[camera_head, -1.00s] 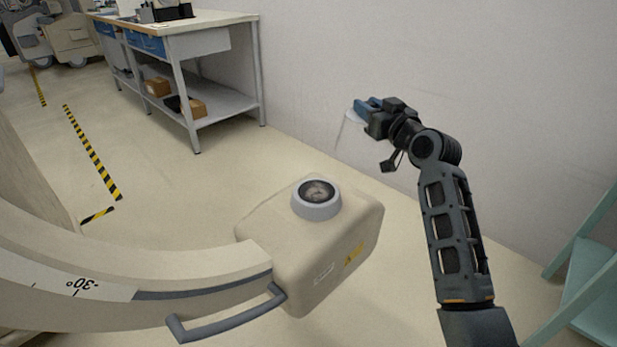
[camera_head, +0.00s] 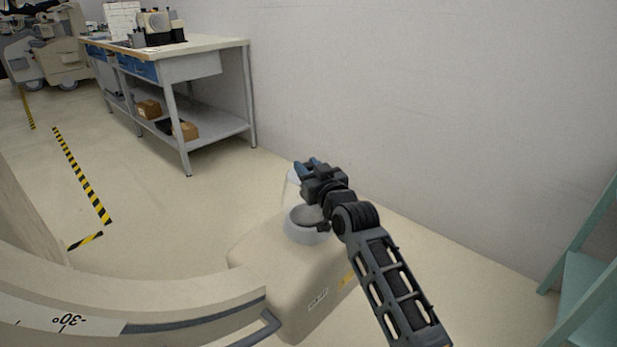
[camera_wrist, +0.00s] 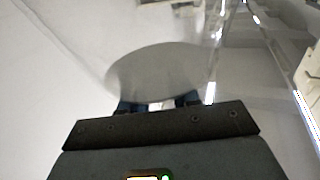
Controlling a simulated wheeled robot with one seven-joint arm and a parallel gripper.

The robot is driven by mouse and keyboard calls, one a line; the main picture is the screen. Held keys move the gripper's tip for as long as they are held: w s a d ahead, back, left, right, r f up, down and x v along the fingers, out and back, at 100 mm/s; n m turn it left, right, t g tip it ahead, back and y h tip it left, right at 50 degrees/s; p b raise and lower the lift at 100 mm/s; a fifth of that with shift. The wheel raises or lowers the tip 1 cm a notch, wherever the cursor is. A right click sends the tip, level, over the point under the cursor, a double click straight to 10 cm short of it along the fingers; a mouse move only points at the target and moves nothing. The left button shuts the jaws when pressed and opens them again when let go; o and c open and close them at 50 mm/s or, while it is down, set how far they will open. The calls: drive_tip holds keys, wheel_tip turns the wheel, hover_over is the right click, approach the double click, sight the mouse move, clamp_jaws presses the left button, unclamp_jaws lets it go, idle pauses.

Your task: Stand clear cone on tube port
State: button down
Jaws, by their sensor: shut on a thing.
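The clear cone (camera_head: 289,190) is faint and see-through. My gripper (camera_head: 308,166), with blue fingertips, is shut on it. The tube port is a grey round collar (camera_head: 306,236) on top of a beige housing. The cone shows at and behind the port's upper left edge in the head view; I cannot tell whether they touch. My gripper is above and slightly right of the port in that picture, and my wrist hides part of the port's right side. In the wrist view a grey, see-through oval of the cone (camera_wrist: 165,70) lies beyond my fingers.
The beige housing (camera_head: 280,265) joins a curved arm (camera_head: 160,290) with a grey handle (camera_head: 255,332). A workbench (camera_head: 205,72) stands at the back left against the wall. A teal frame (camera_head: 580,275) is at the right. Open floor lies between.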

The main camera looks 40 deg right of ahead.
drive_tip(key=shift+f, duration=1.1)
drive_tip(key=shift+f+b, duration=0.2)
drive_tip(key=shift+b, duration=0.15)
drive_tip(key=c, duration=0.8)
unclamp_jaws()
drive_tip(key=shift+r, duration=0.1)
drive_tip(key=shift+r+p, duration=0.2)
drive_tip(key=shift+p, duration=0.15)
drive_tip(key=b+v, duration=0.1)
drive_tip(key=v, duration=1.1)
drive_tip(key=shift+f, duration=0.15)
